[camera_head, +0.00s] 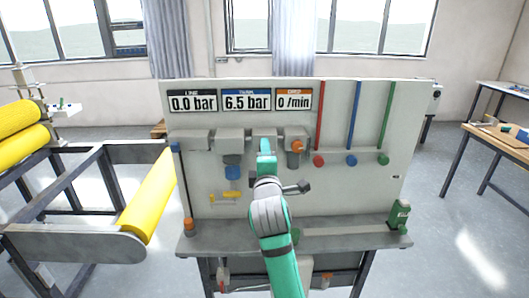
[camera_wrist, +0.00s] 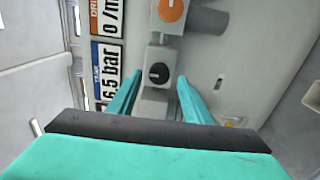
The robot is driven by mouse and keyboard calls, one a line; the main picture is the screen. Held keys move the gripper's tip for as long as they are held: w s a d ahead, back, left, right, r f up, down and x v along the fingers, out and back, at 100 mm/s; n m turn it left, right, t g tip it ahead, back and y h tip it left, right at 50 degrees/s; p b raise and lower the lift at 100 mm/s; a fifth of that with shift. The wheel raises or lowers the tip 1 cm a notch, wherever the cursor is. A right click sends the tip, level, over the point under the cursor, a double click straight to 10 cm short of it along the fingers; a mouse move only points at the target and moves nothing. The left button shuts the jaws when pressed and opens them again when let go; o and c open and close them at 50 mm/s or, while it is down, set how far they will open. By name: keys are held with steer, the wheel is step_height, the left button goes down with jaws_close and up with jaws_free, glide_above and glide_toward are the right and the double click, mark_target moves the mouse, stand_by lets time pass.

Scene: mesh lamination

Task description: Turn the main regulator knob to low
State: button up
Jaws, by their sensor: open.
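A black round knob (camera_wrist: 158,73) with a pale pointer mark sits on a grey block in the wrist view. No label on it can be read, so I cannot tell for sure that it is the main regulator knob. My gripper (camera_head: 265,148) is in front of the middle of the upright panel (camera_head: 350,205) and hides this knob in the head view. In the wrist view its two teal fingers are apart, one on each side of the knob's block, with nothing held. I cannot tell whether they touch it.
An orange knob (camera_wrist: 172,9) is on the neighbouring block. Displays read 0.0 bar (camera_head: 192,102), 6.5 bar (camera_head: 246,101) and 0 /min (camera_head: 293,100). Red, blue and green valves (camera_head: 351,160) are at right.

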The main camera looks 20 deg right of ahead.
steer(key=v, duration=0.8)
